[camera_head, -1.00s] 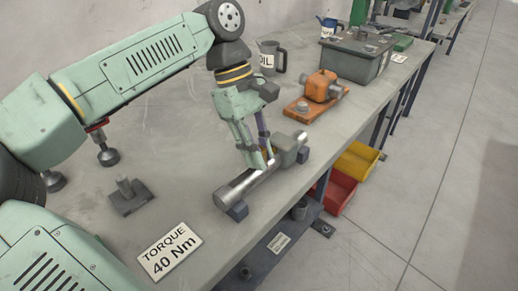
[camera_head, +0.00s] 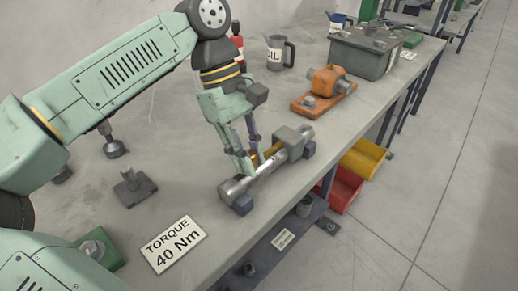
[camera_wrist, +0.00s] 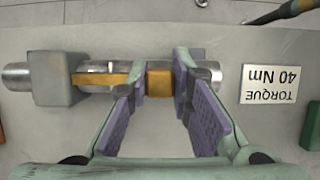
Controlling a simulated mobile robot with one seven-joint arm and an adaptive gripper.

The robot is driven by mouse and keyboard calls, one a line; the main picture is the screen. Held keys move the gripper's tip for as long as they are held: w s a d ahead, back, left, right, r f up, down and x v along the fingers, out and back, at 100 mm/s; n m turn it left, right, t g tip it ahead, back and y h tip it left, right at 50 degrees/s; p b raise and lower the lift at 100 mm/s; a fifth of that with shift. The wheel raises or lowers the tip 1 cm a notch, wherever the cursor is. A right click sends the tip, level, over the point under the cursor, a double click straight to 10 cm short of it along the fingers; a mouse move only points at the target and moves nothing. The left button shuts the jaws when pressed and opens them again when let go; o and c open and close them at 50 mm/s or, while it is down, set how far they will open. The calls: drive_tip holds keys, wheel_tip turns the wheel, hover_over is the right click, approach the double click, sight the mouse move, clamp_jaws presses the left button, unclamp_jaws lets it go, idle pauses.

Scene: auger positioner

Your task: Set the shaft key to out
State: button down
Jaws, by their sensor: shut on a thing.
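A metal shaft (camera_head: 270,168) lies on the bench, with a grey block (camera_head: 289,141) around its far part. In the wrist view the shaft (camera_wrist: 216,74) runs across the picture and the grey block (camera_wrist: 50,78) is at left. The brass-coloured shaft key shows as a flat strip (camera_wrist: 100,79) beside the block and a raised square piece (camera_wrist: 159,83) between my fingers. In the head view the key (camera_head: 270,152) is partly hidden by the fingers. My gripper (camera_wrist: 160,72) is shut on the raised piece, one finger on each side; it also shows in the head view (camera_head: 250,165).
A "TORQUE 40 Nm" sign (camera_head: 174,245) lies near the shaft's near end. An orange device on a board (camera_head: 325,88), an oil can (camera_head: 280,53) and a grey box (camera_head: 362,54) stand farther along. Yellow (camera_head: 362,158) and red (camera_head: 341,188) bins are below the bench edge.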

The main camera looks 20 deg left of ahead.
drive_tip(key=shift+s+a, duration=0.1)
drive_tip(key=shift+s, duration=0.1)
drive_tip(key=c, duration=1.4)
unclamp_jaws()
drive_tip(key=shift+c, duration=0.2)
drive_tip(key=shift+r, duration=0.1)
drive_tip(key=s+v, duration=0.1)
drive_tip(key=v, duration=0.6)
drive_tip(key=shift+w, duration=0.55)
drive_tip(key=shift+r, duration=0.1)
